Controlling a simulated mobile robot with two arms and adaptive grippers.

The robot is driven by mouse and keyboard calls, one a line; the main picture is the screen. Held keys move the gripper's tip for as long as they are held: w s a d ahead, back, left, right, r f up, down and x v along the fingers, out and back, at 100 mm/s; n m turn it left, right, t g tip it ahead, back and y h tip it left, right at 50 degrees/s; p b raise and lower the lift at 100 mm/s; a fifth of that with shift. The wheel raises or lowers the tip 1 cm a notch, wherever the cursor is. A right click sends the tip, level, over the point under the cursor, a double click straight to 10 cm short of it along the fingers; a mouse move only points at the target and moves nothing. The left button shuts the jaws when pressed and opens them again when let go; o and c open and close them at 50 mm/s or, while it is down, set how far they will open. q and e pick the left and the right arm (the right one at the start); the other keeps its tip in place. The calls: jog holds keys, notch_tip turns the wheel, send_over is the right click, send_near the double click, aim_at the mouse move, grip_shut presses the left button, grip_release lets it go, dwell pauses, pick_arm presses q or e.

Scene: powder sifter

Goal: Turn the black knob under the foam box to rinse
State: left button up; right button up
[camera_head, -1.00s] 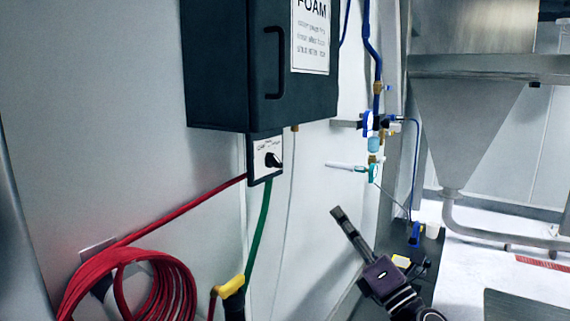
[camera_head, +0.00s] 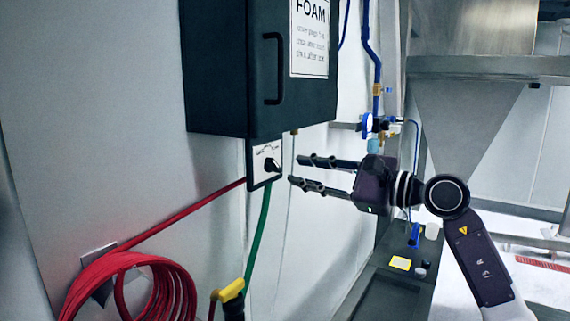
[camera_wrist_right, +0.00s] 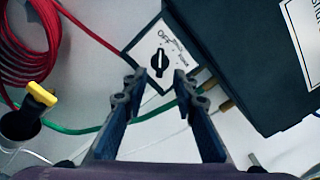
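The black knob (camera_head: 271,165) sits on a white plate (camera_head: 262,151) under the dark foam box (camera_head: 225,75). In the right wrist view the knob (camera_wrist_right: 159,63) shows on its plate with small lettering, its bar roughly upright in the picture. My right gripper (camera_head: 294,170) is open and empty, its two fingers pointing left at the knob, a short way off. In the right wrist view the gripper (camera_wrist_right: 160,85) has its fingertips spread below and to either side of the knob, apart from it. My left gripper is not in view.
A red hose coil (camera_head: 130,285) hangs at lower left, its hose running up to the plate. A green hose (camera_head: 260,225) hangs below the plate beside a yellow-handled sprayer (camera_head: 232,290). Blue pipes and valves (camera_head: 372,125) stand behind my right gripper.

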aim_at(278, 167)
jog(key=p+x, duration=0.1)
jog(key=x, duration=0.3)
jog(key=shift+a+r+p, duration=0.2)
jog(key=shift+p, duration=0.15)
jog(key=shift+w+a+f, duration=0.2)
jog(key=shift+w+a, duration=0.15)
jog(key=shift+a, duration=0.05)
grip_shut()
